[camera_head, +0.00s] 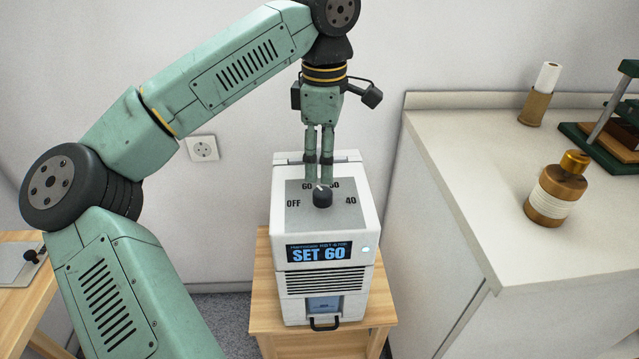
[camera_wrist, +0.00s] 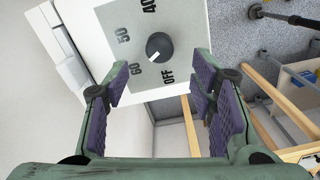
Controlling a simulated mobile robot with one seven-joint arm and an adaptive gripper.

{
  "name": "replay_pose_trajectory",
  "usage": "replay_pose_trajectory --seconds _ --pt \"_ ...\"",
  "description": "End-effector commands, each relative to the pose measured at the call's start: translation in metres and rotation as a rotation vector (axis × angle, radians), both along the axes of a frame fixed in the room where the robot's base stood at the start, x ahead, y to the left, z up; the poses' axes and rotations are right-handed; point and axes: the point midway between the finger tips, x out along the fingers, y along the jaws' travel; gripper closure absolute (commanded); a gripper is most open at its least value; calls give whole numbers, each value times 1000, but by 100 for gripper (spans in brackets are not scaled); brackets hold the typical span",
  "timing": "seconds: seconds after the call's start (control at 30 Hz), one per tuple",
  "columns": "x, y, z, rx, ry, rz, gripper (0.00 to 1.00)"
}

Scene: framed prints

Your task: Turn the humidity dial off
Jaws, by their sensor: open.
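The humidity dial (camera_head: 322,197) is a black round knob on the grey top plate of a white humidifier (camera_head: 281,220). The plate carries the marks OFF, 60, 50 and 40, and the front display (camera_head: 319,252) reads SET 60. In the wrist view the dial (camera_wrist: 159,47) shows whole, its white pointer turned towards 60. My gripper (camera_head: 318,182) points down over the plate, at the dial's rear side in the head view. In the wrist view my gripper (camera_wrist: 163,92) has its purple-padded fingers apart and nothing between them. I cannot tell its exact height above the plate.
The humidifier stands on a small wooden stool (camera_head: 265,300). A white counter (camera_head: 480,160) on the right holds a brass jar (camera_head: 556,192), a paper roll (camera_head: 541,90) and a green press. A wooden table (camera_head: 20,285) is at the left, and a wall is behind.

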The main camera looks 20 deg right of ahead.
Motion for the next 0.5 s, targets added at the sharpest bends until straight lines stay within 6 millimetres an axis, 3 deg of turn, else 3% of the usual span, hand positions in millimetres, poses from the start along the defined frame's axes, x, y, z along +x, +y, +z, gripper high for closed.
replay_pose_trajectory --seconds 0.3,0.5 --pt "-1 0 -56 -2 4 -1 49" --pt "-1 0 -70 -4 1 0 49"
